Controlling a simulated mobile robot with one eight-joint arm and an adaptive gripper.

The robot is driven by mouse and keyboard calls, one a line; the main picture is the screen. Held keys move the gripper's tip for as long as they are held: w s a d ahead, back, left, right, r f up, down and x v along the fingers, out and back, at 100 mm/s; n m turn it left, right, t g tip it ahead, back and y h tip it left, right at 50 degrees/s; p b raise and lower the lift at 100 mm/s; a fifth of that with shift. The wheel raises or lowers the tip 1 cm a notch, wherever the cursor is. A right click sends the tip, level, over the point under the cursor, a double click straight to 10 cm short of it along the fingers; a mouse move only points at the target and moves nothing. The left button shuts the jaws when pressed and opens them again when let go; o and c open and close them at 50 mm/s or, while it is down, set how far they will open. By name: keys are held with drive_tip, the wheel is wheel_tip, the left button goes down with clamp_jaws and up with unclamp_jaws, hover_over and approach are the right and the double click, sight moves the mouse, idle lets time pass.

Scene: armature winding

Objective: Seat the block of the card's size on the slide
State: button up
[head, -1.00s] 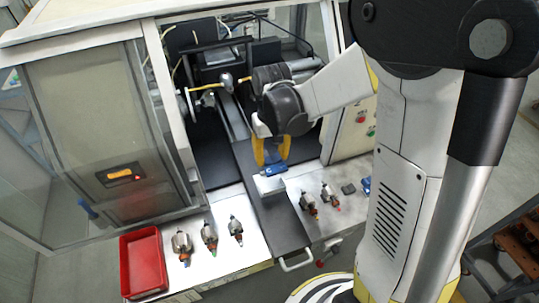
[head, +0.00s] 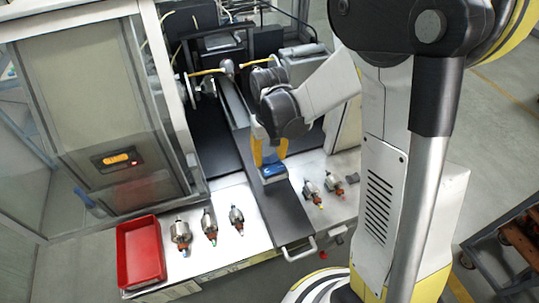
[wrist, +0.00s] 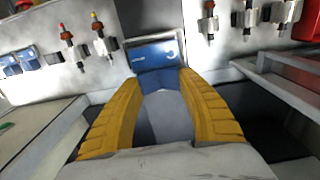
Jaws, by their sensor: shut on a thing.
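My gripper (head: 270,153) has yellow fingers and is shut on a blue block (head: 274,170). The block is at the fingertips, low over the dark slide (head: 290,215), where a pale seat showed earlier. In the wrist view the blue block (wrist: 157,54) shows white marks on its face, between the two yellow fingertips (wrist: 160,75). A grey edge shows around it. I cannot tell whether the block rests fully down or is held just above. I make out no card in these views.
Armatures stand left of the slide (head: 209,224) and right of it (head: 312,190). A red tray (head: 141,252) is at the front left. Spare blue blocks (wrist: 20,62) show at left in the wrist view. The slide's handle (head: 299,250) sticks out in front.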

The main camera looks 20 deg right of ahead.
drive_tip(key=shift+f+b, duration=0.45)
drive_tip(key=shift+f, duration=0.2)
idle(0.3)
drive_tip(key=o, duration=1.3)
wheel_tip(320, 180, up, 12)
drive_tip(key=shift+r, duration=0.1)
